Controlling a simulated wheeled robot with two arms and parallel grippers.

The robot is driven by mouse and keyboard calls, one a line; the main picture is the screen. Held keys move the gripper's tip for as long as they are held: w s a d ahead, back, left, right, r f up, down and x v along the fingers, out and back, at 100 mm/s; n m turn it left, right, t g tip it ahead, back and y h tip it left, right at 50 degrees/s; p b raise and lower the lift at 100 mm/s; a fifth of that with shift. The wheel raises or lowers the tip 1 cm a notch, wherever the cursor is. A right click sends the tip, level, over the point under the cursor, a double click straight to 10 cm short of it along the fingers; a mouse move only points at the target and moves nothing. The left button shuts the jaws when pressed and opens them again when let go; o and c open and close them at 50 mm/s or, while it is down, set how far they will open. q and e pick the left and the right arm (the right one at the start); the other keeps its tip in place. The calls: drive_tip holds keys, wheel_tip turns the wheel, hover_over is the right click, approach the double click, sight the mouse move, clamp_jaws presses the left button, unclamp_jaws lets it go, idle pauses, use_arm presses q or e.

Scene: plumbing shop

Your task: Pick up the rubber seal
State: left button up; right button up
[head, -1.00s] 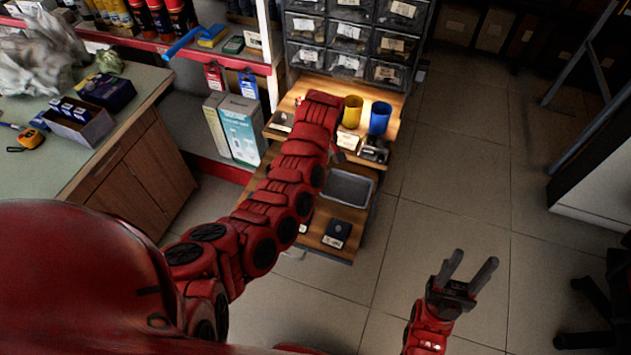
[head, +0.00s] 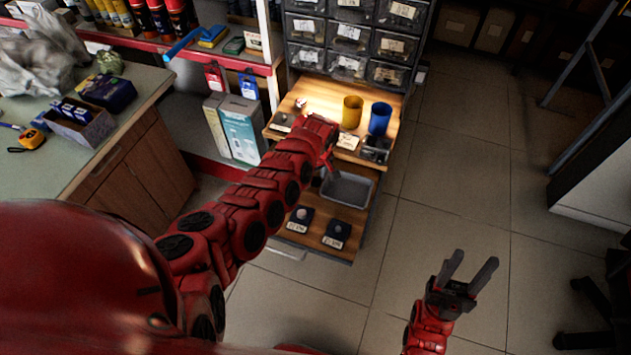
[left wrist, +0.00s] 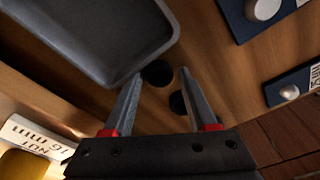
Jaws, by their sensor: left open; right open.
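Two small black round pieces lie on the wooden lower shelf in the left wrist view: one (left wrist: 158,73) beside the grey tray, the other (left wrist: 178,103) a little nearer the gripper base. They look like rubber seals; I cannot tell whether they are flat discs or rings. My left gripper (left wrist: 161,76) is open and empty, its fingertips either side of the farther piece in that picture; the height gap is unclear. In the head view my left gripper (head: 325,168) is over the lower shelf, partly hidden by its arm. My right gripper (head: 476,260) is open and empty above the floor.
The grey tray (head: 349,189) is close beside my left gripper. Dark sample cards (head: 337,234) lie at the lower shelf's front. The upper shelf holds a yellow cup (head: 352,112), a blue cup (head: 379,119) and a white label (head: 348,141).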

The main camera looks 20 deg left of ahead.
use_arm(q)
clamp_jaws()
drive_tip(key=shift+r, duration=0.1)
idle(0.3)
